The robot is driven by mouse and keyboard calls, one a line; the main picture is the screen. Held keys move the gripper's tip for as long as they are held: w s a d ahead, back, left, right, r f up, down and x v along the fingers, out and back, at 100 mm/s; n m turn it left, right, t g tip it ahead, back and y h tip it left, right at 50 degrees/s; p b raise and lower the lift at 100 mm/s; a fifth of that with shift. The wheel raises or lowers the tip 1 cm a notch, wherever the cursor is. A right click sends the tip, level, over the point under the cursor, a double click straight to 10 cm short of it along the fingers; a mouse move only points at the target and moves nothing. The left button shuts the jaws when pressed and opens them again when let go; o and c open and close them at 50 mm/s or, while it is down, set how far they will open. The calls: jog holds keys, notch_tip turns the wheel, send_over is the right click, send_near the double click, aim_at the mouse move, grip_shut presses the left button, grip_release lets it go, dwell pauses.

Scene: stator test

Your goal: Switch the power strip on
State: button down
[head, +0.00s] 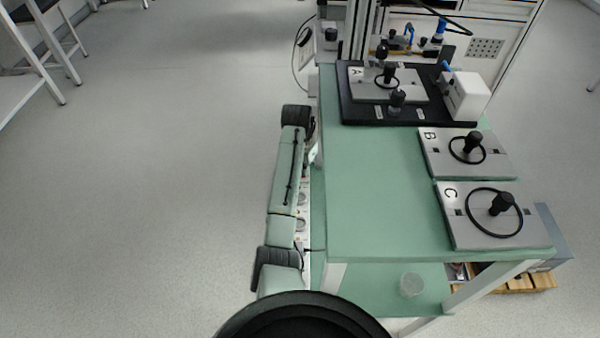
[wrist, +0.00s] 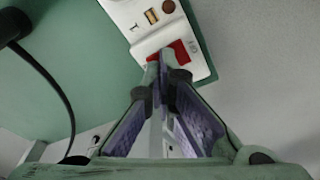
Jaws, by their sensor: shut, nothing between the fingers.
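The power strip (wrist: 141,38) is white and shows at the top of the wrist view, at the edge of a green surface. Its red switch (wrist: 182,52) is partly hidden behind my fingertips. My gripper (wrist: 161,80) is shut and empty, with its tips over the left part of the switch. I cannot tell whether they touch it or which way the switch is set. In the head view, part of the power strip (head: 303,208) shows along the left side of the green table, mostly hidden by my arm.
The green table (head: 365,190) carries plates marked A (head: 420,91), B (head: 500,160) and C (head: 480,238) at its right and back. A black cable (wrist: 55,85) curves down the left of the wrist view. The floor left of the table is clear.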

jog(key=shift+r+p, duration=3.4)
jog(key=shift+p, duration=0.1)
